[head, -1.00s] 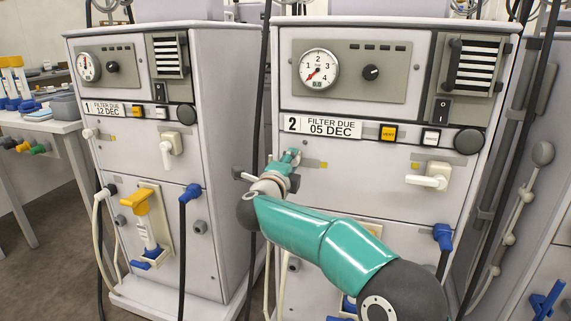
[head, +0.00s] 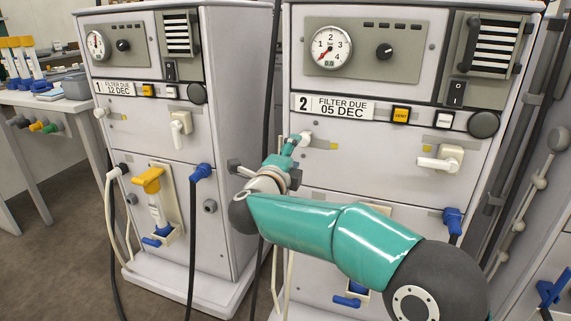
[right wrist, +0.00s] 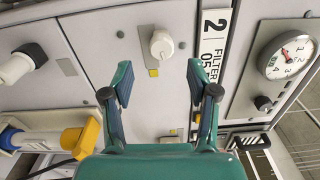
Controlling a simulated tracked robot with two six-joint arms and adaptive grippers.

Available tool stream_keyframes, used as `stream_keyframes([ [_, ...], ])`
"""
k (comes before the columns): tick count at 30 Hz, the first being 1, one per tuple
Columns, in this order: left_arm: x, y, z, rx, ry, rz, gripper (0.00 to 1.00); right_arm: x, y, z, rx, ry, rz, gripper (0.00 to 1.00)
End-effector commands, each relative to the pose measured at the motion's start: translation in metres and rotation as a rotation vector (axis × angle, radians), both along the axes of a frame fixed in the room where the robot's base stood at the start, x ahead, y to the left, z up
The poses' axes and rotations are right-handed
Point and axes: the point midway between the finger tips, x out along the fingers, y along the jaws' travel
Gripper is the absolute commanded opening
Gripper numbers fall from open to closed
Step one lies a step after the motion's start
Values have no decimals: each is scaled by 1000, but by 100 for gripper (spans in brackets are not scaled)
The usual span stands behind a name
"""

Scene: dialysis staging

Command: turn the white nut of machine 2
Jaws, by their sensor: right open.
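Machine 2 (head: 400,175) stands at the right in the head view, with a "2 FILTER DUE 05 DEC" label. Its white nut (head: 305,139) sits on the front panel below the label's left end, beside a small yellow square. In the right wrist view the round white nut (right wrist: 161,44) shows whole, ahead of the fingertips and between their lines. My right gripper (head: 293,143) is in front of the nut and partly overlaps it in the head view. In the right wrist view its fingers (right wrist: 159,82) are open and empty, apart from the nut. My left gripper is not in view.
Machine 1 (head: 225,130) stands to the left with similar fittings. On machine 2 there are a white lever tap (head: 441,160), a blue connector (head: 453,220) and a gauge (head: 330,48). Hoses hang between the machines. A side table (head: 50,104) stands far left.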

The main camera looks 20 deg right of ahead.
Motion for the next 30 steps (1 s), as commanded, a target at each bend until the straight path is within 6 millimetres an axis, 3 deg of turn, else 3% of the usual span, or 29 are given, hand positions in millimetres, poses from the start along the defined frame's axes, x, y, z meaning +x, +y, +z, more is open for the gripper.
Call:
stream_keyframes([
  [3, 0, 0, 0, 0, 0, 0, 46, -19, 14, 0, 0, 0, 3, 59],
  [9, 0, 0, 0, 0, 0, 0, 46, -39, 27, 0, 2, -1, 1, 59],
  [22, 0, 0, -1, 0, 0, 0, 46, -43, 28, -1, 1, 1, -4, 59],
  [26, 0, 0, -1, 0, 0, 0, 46, -39, 9, -12, -2, 19, -35, 59],
  [29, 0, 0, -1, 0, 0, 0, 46, -31, -20, -40, -14, 66, -87, 59],
  [30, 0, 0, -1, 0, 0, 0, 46, -29, -34, -58, -25, 98, -109, 59],
])
